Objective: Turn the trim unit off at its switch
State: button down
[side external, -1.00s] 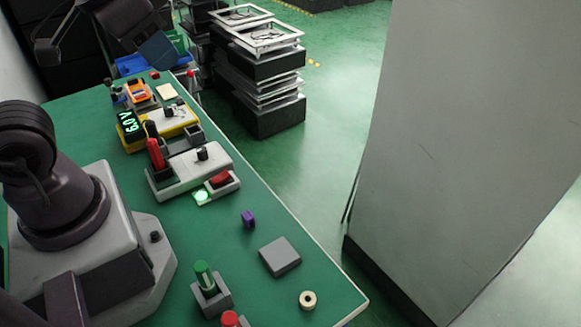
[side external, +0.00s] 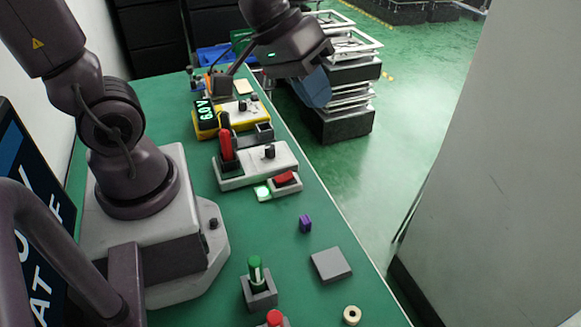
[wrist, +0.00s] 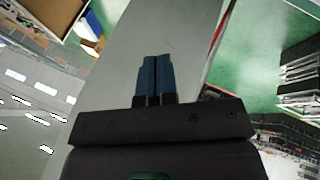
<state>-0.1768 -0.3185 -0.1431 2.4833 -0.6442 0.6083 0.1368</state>
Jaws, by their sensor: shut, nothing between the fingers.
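No label marks the trim unit, so I cannot tell which fixture it is. In the side external view, a pale grey unit (side external: 262,168) on the green bench carries an upright red handle (side external: 226,146) and a black knob (side external: 270,151). At its front a small box holds a red switch (side external: 284,177) beside a lit green lamp (side external: 263,192). Behind it, a yellow unit (side external: 239,117) has a display reading 6.0 V (side external: 205,111) and dark knobs. My gripper (side external: 318,90) is raised, shut and empty, right of the fixtures. The wrist view shows its blue fingers (wrist: 155,75) together.
A green-handled post (side external: 256,272), a red-topped piece (side external: 275,318), a purple block (side external: 305,223), a grey square (side external: 331,264) and a cream ring (side external: 352,315) occupy the near bench. A dark stack (side external: 340,122) stands beyond its right edge. A large grey panel (side external: 480,180) stands right.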

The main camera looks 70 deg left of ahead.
jog(key=w+a+f+n+t+y, duration=0.2)
jog(key=w+a+f+n+y, duration=0.15)
jog(key=w+f+n, duration=0.45)
jog(key=s+a+f+n+g+y, duration=0.3)
jog(key=s+a+n+g, duration=0.2)
jog(key=s, duration=0.4)
jog(key=shift+a+f+n+g, duration=0.2)
jog(key=shift+a+n+g, duration=0.1)
jog(key=shift+g, duration=0.4)
